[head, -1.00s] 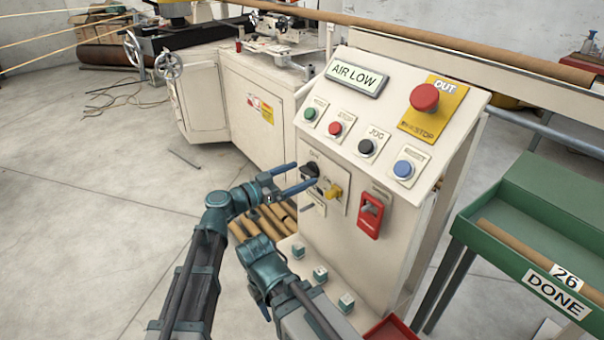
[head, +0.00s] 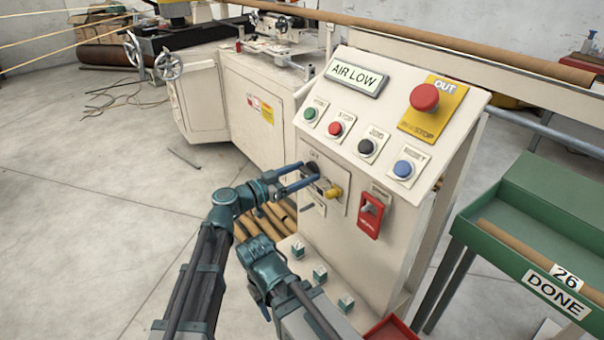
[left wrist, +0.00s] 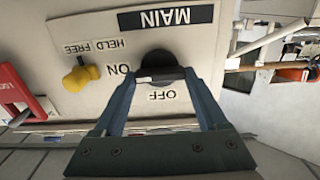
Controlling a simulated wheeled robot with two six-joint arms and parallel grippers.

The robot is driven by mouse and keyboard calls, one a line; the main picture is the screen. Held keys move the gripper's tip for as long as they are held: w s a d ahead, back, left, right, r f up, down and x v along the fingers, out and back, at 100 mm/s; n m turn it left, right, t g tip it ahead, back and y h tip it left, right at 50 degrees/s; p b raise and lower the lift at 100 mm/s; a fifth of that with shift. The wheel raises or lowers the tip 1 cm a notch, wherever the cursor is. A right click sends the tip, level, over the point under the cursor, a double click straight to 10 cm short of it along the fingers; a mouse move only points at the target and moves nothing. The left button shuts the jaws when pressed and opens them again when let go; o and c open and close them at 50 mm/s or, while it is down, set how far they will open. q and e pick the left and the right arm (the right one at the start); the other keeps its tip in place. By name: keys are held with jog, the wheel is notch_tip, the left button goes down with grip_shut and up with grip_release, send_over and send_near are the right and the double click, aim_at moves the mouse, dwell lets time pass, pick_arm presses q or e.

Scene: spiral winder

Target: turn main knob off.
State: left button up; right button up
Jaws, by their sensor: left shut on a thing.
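The black main knob (head: 311,170) is on the upper left of the small switch plate on the sloped console. It also shows in the left wrist view (left wrist: 158,66), beneath the label MAIN, which appears upside down there. The words ON and OFF lie beside it. A pale mark on the knob's edge is between ON and OFF, nearer ON. My left gripper (head: 309,174) is shut on the knob, with one finger on each side, as the left wrist view (left wrist: 160,76) shows. My right gripper is not in view.
A yellow HELD/FREE switch (head: 333,191) sits just right of the knob, and a red switch (head: 371,215) is further right. Several push buttons and a red emergency stop (head: 424,97) are above. A green DONE rack (head: 540,230) stands at the right.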

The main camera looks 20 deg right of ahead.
pick_arm(q)
jog(key=n, duration=0.5)
jog(key=shift+w, duration=0.1)
jog(key=n, duration=0.4)
jog(key=shift+a, duration=0.1)
jog(key=n, duration=0.5)
jog(key=shift+w+f, duration=0.1)
jog(key=shift+f, duration=0.05)
jog(key=shift+f+n, duration=0.1)
jog(key=shift+n, duration=1.8)
jog(key=o, duration=1.3)
jog(key=v, duration=1.4)
